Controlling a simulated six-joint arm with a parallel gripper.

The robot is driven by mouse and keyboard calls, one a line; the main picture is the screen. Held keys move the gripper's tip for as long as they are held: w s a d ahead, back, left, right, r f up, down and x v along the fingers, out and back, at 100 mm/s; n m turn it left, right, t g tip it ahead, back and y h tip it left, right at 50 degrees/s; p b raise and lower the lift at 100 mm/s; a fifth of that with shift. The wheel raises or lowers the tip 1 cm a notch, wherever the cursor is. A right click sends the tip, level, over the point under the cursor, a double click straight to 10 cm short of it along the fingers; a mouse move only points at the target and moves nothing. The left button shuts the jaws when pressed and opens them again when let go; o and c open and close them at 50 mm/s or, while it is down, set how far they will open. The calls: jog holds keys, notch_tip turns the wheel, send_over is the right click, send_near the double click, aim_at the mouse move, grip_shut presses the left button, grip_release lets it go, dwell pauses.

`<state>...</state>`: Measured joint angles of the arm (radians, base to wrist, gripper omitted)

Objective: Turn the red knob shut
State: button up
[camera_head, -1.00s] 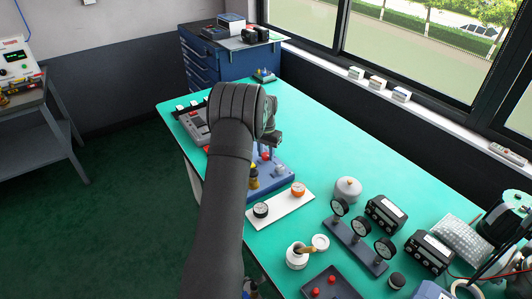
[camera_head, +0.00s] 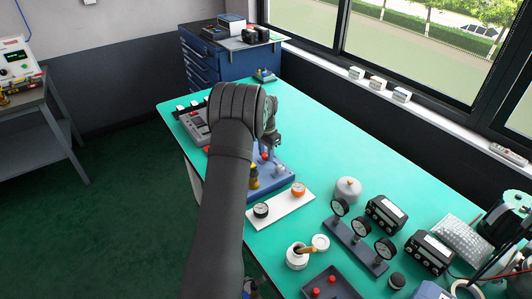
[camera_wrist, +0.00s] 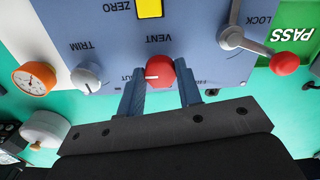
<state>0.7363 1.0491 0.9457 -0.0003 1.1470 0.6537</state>
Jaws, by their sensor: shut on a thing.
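The red knob (camera_wrist: 163,73) sits on the blue panel (camera_wrist: 205,40) in the wrist view, with a white pointer mark on its face directed left. The label VENT is above it. Labels at its left and right are partly covered by my fingers. My gripper (camera_wrist: 162,92) has one finger on each side of the knob and is shut on it. In the head view the blue unit (camera_head: 272,182) stands on the bench, with my gripper (camera_head: 273,143) at its far end.
A lever with a red ball (camera_wrist: 284,64) stands right of the knob, by the label LOCK. A grey TRIM knob (camera_wrist: 86,77) and a yellow button (camera_wrist: 149,8) are on the panel. A white plate with gauges (camera_head: 280,207) lies nearby.

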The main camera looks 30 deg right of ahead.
aim_at(266, 155)
jog(key=shift+r, duration=0.1)
jog(key=o, duration=1)
notch_tip(266, 155, up, 17)
jog(key=shift+r, duration=0.2)
jog(key=shift+f, duration=0.1)
notch_tip(266, 155, down, 17)
jog(key=shift+f, duration=0.2)
jog(key=shift+r, duration=0.15)
